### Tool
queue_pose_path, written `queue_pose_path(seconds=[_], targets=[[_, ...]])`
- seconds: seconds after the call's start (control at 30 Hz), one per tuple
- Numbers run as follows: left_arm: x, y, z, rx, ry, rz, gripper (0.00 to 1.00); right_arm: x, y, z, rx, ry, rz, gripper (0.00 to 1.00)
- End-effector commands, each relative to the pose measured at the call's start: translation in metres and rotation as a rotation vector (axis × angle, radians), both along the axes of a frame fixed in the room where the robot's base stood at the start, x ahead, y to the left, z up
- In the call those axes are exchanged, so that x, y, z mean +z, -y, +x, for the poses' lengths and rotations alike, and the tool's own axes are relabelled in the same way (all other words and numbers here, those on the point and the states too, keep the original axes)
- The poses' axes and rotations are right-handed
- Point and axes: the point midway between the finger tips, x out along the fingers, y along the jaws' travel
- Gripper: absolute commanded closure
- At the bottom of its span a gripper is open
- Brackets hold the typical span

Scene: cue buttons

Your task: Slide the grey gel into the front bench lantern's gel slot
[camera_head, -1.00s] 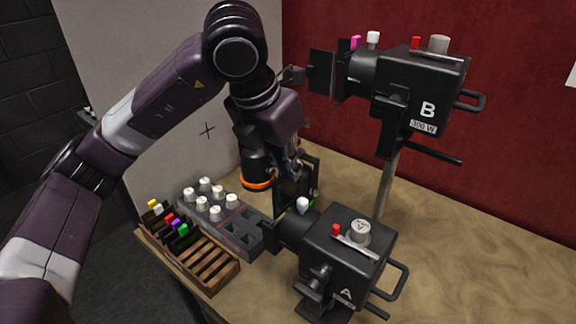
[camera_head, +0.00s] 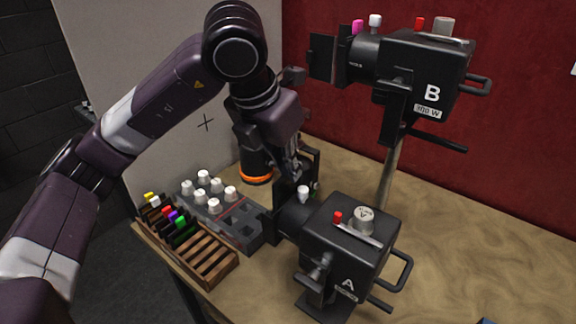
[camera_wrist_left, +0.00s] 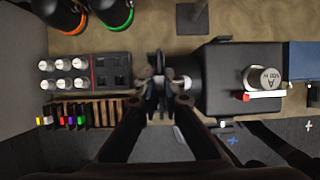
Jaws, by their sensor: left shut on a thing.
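The front bench lantern (camera_head: 345,240), black and marked A, stands on the bench; it also shows in the wrist view (camera_wrist_left: 225,80). Its front end points left, with a white knob (camera_head: 303,191) on top. My left gripper (camera_head: 293,175) points down just above and beside that front end. In the wrist view my left gripper (camera_wrist_left: 165,98) is shut over the front end. The gel in it is dark and nearly edge-on, so its outline and its fit with the slot cannot be told. My right gripper is out of view.
Lantern B (camera_head: 425,75) stands on a pole at the back right. A wooden gel rack (camera_head: 208,262) with coloured tabs and a grey knob panel (camera_head: 240,232) lie left of lantern A. A can with an orange ring (camera_head: 256,178) stands behind. The bench's right side is mostly clear.

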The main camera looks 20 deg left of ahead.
Motion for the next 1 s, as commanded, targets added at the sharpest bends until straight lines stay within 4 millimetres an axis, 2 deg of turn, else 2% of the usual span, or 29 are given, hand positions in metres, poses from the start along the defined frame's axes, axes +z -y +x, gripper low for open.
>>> queue_pose_path(seconds=[1.0], targets=[[-0.032, 0.0, 0.0, 0.0, 0.0, 0.0, 1.0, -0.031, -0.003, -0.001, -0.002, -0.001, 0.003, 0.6]])
